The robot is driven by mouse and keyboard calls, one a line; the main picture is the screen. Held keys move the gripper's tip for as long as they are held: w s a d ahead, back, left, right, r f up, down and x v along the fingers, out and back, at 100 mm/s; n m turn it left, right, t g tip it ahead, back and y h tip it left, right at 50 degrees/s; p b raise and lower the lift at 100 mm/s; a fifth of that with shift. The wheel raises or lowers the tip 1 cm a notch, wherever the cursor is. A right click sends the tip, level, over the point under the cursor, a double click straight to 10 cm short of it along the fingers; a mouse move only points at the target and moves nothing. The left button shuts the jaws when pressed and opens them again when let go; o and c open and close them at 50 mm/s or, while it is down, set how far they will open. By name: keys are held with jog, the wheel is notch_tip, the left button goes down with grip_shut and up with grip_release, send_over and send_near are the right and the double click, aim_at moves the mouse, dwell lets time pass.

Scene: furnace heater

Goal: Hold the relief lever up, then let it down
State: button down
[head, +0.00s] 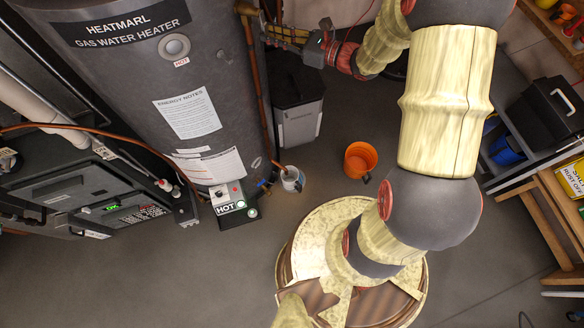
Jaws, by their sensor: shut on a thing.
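The dark grey gas water heater (222,62) stands at the upper left. A brass relief valve fitting (284,34) sticks out from its right side near the top edge of the picture. My gripper (307,44) reaches in from the right at that fitting and is shut on the relief lever. The fingers cover most of the lever, and its exact angle cannot be told. A copper pipe (257,92) runs down the heater's side from near the valve.
A grey bin (299,122) stands below my gripper. A white can (292,180) and an orange bucket (360,160) are on the floor. A black unit (90,195) is at left; a shelf (535,150) is at right. The floor at lower left is clear.

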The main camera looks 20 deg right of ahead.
jog(key=shift+s+d+r+g+h+p, duration=0.35)
jog(key=shift+r+g+h+p, duration=0.3)
jog(key=shift+p, duration=1.75)
jog(key=shift+f+p, duration=0.2)
jog(key=shift+p, duration=0.1)
jog(key=shift+d+r+g+h+p, duration=0.15)
jog(key=shift+g+h+p, duration=0.1)
jog(key=shift+p, duration=0.15)
jog(key=shift+s+r+p, duration=0.1)
jog(key=shift+p, duration=0.75)
jog(key=p, duration=0.2)
jog(key=g+h+p, duration=0.1)
jog(key=shift+s+d+r+g+h+p, duration=0.25)
jog(key=shift+r+g+h+p, duration=0.05)
jog(key=shift+r+p, duration=0.1)
jog(key=shift+r, duration=0.1)
jog(key=shift+s+d+g+p, duration=0.15)
jog(key=shift+g+p, duration=0.15)
jog(key=shift+p, duration=0.3)
jog(key=shift+h, duration=0.3)
dwell(2.4)
